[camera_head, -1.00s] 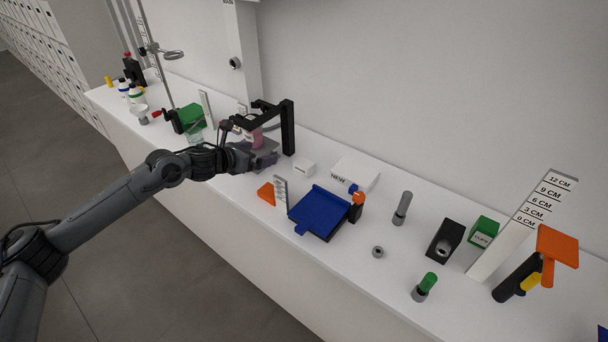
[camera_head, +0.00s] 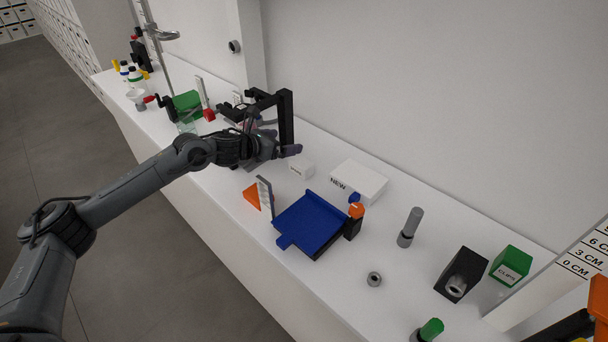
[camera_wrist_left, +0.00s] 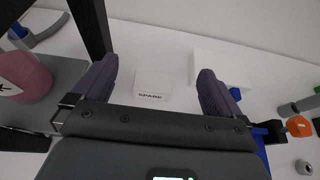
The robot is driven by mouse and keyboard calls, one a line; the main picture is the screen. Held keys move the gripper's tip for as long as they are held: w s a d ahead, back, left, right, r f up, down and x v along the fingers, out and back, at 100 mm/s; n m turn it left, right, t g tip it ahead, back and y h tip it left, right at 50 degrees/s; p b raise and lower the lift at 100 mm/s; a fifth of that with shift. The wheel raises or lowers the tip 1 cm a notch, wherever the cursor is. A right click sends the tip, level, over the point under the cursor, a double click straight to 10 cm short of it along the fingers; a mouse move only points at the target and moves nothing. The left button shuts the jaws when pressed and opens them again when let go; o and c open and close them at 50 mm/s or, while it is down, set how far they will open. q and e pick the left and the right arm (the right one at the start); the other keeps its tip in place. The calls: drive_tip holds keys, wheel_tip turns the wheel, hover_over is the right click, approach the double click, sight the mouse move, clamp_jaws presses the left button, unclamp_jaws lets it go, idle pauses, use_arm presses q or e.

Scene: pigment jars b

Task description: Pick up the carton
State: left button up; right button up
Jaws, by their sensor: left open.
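A small white carton marked SPARE (camera_wrist_left: 150,92) lies between and beyond my left gripper's two fingers in the left wrist view. In the head view this small white carton (camera_head: 301,168) stands on the bench just right of my left gripper (camera_head: 284,152). The gripper is open and empty, its fingers (camera_wrist_left: 155,80) spread wider than the carton; I see no contact. A larger white box marked NEW (camera_head: 358,183) stands to the right, and it also shows in the left wrist view (camera_wrist_left: 222,65). My right gripper is not in view.
A black upright frame (camera_head: 286,116) stands close behind my left gripper. A pink jar (camera_wrist_left: 28,78) sits on a grey base at the wrist view's left. A blue tray (camera_head: 311,222) and an orange wedge (camera_head: 251,196) lie toward the bench's front edge.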

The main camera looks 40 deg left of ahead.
use_arm(q)
drive_tip(key=f, duration=0.2)
drive_tip(key=b, duration=0.3)
approach(296, 164)
drive_tip(key=x, duration=0.4)
drive_tip(key=shift+d+f, duration=0.15)
drive_tip(key=shift+f, duration=0.1)
drive_tip(key=shift+w+f, duration=0.1)
drive_tip(key=shift+w, duration=0.7)
drive_tip(key=shift+b+x, duration=0.5)
drive_tip(key=shift+x, duration=2.35)
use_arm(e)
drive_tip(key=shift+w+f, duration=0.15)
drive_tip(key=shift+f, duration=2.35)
use_arm(q)
drive_tip(key=shift+c, duration=0.2)
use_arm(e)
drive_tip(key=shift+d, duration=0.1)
use_arm(q)
drive_tip(key=c, duration=0.7)
